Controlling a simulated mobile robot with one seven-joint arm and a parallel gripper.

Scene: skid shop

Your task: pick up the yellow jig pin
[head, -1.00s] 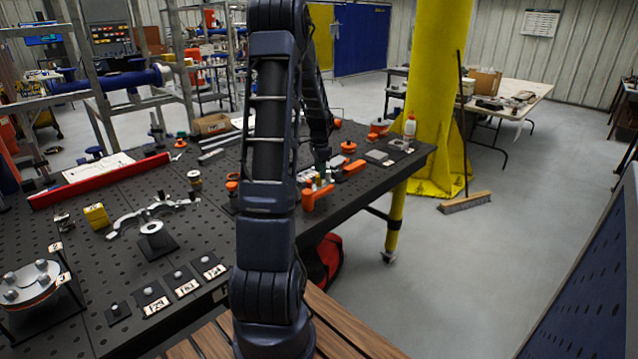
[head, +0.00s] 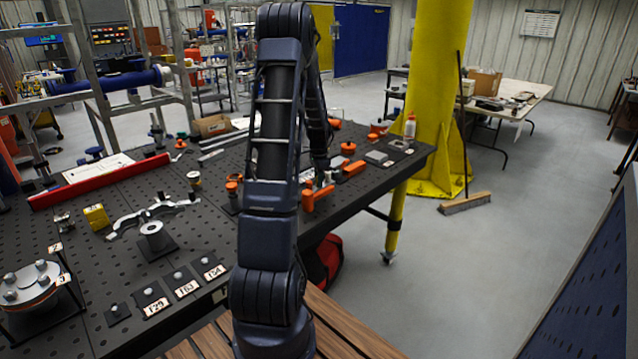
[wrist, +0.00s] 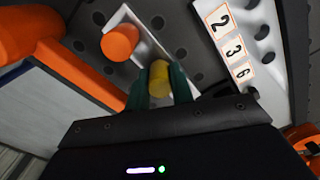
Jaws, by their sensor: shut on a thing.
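The yellow jig pin (wrist: 158,72) shows in the wrist view as a short yellow cylinder between the two green fingers of my gripper (wrist: 160,84). The fingers are closed on its sides. It is over or at a pale grey strip-like holder (wrist: 133,24); I cannot tell whether it still touches it. An orange cylinder (wrist: 120,42) stands on the same holder, just left of the pin. In the head view my arm hides most of the gripper, and I cannot make out the pin clearly.
A tag reading 2 3 6 (wrist: 231,46) lies right of the pin. A large orange part (wrist: 60,60) is at the left. In the head view, the dark perforated table (head: 215,215) carries an orange clamp-like part (head: 318,197), a yellow block (head: 96,216) and a red bar (head: 100,181).

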